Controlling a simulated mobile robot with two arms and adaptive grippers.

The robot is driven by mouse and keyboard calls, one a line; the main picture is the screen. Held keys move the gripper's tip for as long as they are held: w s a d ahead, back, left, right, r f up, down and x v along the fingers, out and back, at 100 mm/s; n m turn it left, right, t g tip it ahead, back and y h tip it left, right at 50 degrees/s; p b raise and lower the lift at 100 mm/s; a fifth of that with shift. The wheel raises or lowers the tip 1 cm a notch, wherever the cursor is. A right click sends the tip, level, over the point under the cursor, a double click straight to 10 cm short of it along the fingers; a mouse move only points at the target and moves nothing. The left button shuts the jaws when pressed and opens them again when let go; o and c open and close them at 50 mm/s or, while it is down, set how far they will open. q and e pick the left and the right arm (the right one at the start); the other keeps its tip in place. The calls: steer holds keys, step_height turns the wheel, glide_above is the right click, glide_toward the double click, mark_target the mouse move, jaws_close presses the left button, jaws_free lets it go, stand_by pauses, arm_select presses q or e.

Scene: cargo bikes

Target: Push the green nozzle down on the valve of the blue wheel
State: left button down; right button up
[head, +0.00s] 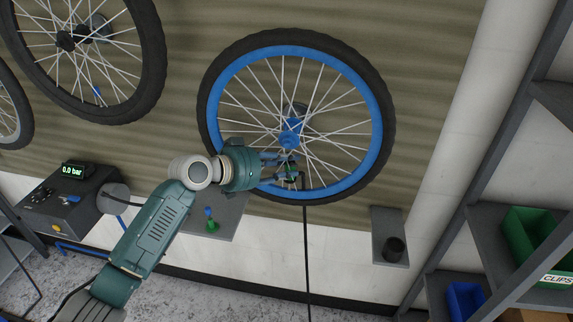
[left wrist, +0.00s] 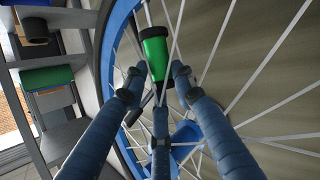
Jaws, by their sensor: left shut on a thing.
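The blue wheel (head: 375,130), with a blue rim and black tyre, hangs on the wall in the head view. Its rim (left wrist: 106,55) curves along the left of the left wrist view. My left gripper (head: 290,169) is in front of the wheel's lower spokes, just inside the rim. It is shut on the green nozzle (left wrist: 155,52), a green cylinder with black ends. In the left wrist view my fingertips (left wrist: 157,85) are at the nozzle's near end, among the spokes. I cannot make out the valve or whether the nozzle touches it. My right gripper is not in view.
A black hose (head: 306,250) hangs below the wheel. A pump box (head: 65,208) reads 0.0 bar at left. A small shelf (head: 232,208) below the wheel bears small green and blue parts (head: 211,225). Other wheels (head: 150,60) hang at upper left; shelves with bins (head: 530,225) stand right.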

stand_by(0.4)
arm_select(q)
steer(key=c, duration=1.3)
jaws_free()
steer(key=shift+c, duration=0.2)
steer(key=shift+s+a+r+p, duration=0.25)
steer(key=shift+s+a+p, duration=0.1)
steer(key=shift+a+p, duration=0.1)
steer(key=shift+p+v, duration=0.8)
steer(key=shift+v, duration=0.95)
steer(key=shift+p+v, duration=0.95)
steer(key=shift+v, duration=1.7)
